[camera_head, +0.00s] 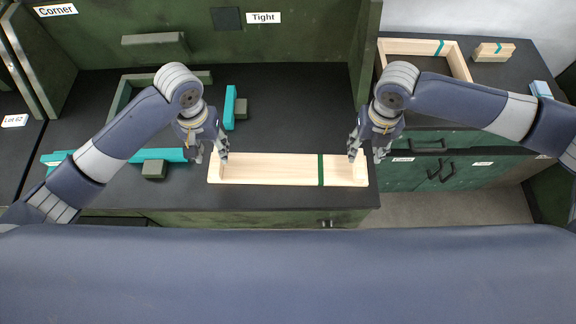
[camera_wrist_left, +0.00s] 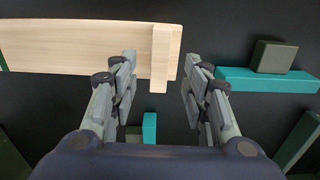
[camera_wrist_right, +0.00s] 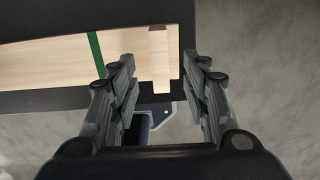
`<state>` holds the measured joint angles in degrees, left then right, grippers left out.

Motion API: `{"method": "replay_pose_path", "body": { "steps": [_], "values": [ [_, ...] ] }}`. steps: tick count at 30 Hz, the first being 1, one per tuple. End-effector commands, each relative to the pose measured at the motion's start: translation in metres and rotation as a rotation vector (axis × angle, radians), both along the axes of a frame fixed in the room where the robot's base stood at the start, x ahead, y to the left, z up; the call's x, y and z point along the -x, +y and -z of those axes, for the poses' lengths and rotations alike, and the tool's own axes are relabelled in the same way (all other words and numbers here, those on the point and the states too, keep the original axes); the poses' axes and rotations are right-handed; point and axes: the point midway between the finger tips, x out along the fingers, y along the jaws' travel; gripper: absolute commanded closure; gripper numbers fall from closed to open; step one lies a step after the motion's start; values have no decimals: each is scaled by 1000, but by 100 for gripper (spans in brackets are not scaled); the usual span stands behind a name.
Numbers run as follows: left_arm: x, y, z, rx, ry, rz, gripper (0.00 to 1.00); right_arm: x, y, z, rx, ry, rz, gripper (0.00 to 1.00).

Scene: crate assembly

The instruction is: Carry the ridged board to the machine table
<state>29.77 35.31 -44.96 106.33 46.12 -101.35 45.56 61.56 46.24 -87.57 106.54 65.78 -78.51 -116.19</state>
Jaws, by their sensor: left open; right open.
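The ridged board (camera_head: 270,170) is a long pale wooden plank with a raised cross strip at each end and a green band near its right end. It lies flat along the front edge of the dark machine table (camera_head: 290,100). My left gripper (camera_head: 208,156) is open at the board's left end. In the left wrist view the left end strip (camera_wrist_left: 160,55) lies between its fingers (camera_wrist_left: 160,75). My right gripper (camera_head: 368,153) is open at the right end. In the right wrist view the right end strip (camera_wrist_right: 159,60) lies between its fingers (camera_wrist_right: 162,80). Neither gripper visibly grasps it.
Teal bars (camera_head: 229,108) and dark green blocks (camera_head: 154,169) stand left of the board. A wooden frame (camera_head: 457,62) and a small banded wood piece (camera_head: 493,52) are on the right-hand counter. A floor gap (camera_head: 480,208) lies in front of the right cabinets.

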Motion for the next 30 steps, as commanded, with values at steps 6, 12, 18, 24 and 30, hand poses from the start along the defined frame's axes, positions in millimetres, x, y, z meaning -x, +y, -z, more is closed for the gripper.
{"method": "replay_pose_path", "body": {
  "steps": [6, 12, 18, 24, 30],
  "values": [
    [1, 0, 40, -1, 2, 0, 57, 0, 0, 40, 1, 2, 0, 57],
    [0, 0, 64, -1, 1, 0, 57, 0, 0, 64, 1, 0, 0, 57],
    [0, 0, 72, -1, -1, 1, 57, 0, 0, 72, 0, -1, -1, 57],
    [0, 0, 72, -1, -1, 1, 57, 0, 0, 72, 0, -1, -1, 57],
    [0, 0, 71, 0, -1, 1, 95, 0, 0, 71, 0, -1, 0, 95]
  ]
}}
